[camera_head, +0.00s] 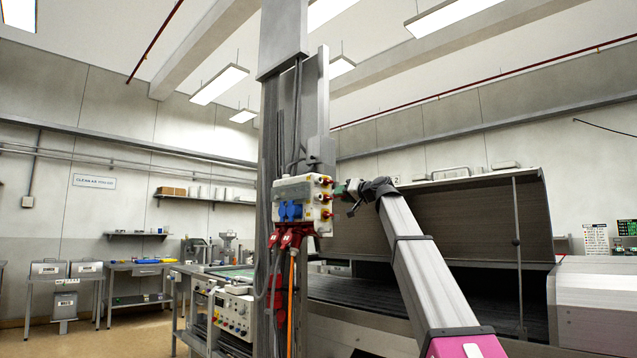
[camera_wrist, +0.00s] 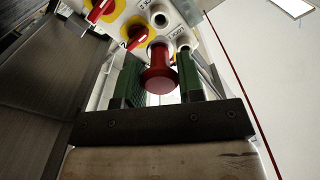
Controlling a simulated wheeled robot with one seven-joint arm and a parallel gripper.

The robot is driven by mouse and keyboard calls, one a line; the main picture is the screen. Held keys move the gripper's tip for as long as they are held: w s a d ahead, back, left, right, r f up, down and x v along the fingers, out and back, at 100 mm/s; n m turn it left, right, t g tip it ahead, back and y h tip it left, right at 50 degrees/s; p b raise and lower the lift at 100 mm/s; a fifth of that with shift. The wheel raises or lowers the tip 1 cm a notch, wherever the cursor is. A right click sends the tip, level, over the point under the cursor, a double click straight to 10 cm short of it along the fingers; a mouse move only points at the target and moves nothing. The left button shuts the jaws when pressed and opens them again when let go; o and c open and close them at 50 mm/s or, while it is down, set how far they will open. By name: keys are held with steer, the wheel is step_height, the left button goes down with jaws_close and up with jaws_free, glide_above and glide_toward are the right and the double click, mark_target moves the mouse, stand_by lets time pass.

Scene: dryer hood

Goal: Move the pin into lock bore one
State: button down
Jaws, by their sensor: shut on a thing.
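The red pin (camera_wrist: 159,76) has a wide round head towards the wrist camera and a narrower body pointing at the panel. My gripper (camera_wrist: 157,78) is shut on it, with a green pad on either side. The pin's far end is hidden, so I cannot tell whether it is inside a bore. In the head view my gripper (camera_head: 345,190) is at the right side of the control box (camera_head: 303,212).
Two red rotary handles on yellow discs (camera_wrist: 101,10) (camera_wrist: 136,36) sit left of the pin, close to my left finger. Blue sockets (camera_head: 290,210) and red plugs (camera_head: 285,240) with hanging cables are on the box front. The raised hood (camera_head: 475,220) stands behind my arm.

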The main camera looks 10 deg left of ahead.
steer(key=shift+s+d, duration=0.1)
steer(key=v, duration=0.9)
steer(key=shift+s+d, duration=0.25)
steer(key=shift+d, duration=0.05)
